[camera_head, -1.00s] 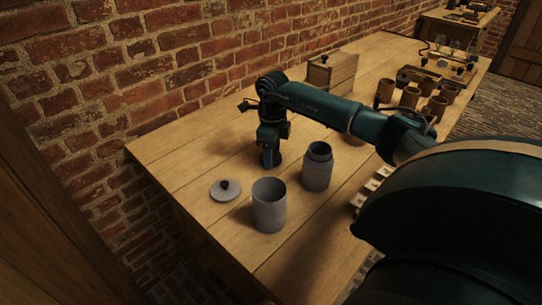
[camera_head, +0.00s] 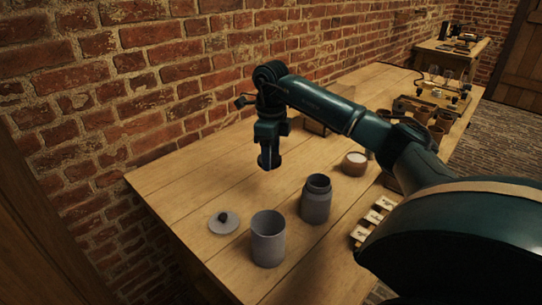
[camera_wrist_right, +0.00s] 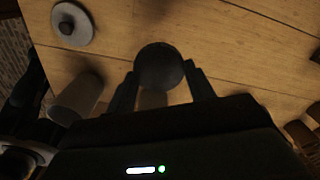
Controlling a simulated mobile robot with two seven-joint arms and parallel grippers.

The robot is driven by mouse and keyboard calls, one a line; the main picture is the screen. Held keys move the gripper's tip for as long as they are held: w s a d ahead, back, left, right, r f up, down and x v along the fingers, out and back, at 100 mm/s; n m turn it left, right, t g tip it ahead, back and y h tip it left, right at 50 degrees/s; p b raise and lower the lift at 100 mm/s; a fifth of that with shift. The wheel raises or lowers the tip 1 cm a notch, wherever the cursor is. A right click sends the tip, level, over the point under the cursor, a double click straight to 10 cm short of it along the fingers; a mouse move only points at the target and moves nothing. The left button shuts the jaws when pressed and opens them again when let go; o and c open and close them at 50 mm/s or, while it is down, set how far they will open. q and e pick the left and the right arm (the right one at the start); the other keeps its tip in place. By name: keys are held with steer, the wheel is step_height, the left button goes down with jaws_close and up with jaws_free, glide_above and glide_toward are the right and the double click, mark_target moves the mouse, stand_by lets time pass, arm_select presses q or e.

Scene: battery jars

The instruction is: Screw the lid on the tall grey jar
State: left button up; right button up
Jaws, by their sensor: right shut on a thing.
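My right gripper (camera_head: 268,163) points down and is shut on a dark round lid. The lid (camera_wrist_right: 159,66) shows as a dark disc between the fingertips in the right wrist view. In the head view it hangs above the bench, apart from the jars. A grey jar with a narrower neck (camera_head: 316,204) stands upright to the right of the gripper, its neck uncovered. A wider, open-topped grey jar (camera_head: 268,240) stands nearer the front. A flat grey lid with a dark knob (camera_head: 223,222) lies on the bench left of it. My left gripper is not in view.
The wooden bench (camera_head: 180,190) is clear at the left. A brown cup with a pale top (camera_head: 354,163) stands behind the necked jar. Small pale blocks (camera_head: 373,220) lie at the right edge. A wooden box stands partly hidden behind my arm. A brick wall runs along the back.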

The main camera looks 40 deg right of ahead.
steer(key=shift+a+n, duration=0.4)
steer(key=s+a+n, duration=0.3)
steer(key=a+n, duration=0.8)
steer(key=n, duration=0.3)
steer(key=s+a+f+n, duration=0.1)
steer(key=s+a+n, duration=0.2)
steer(key=a+n, duration=0.8)
steer(key=n, duration=0.4)
steer(key=shift+s+a, duration=0.2)
steer(key=shift+a, duration=0.05)
steer(key=shift+f, duration=0.1)
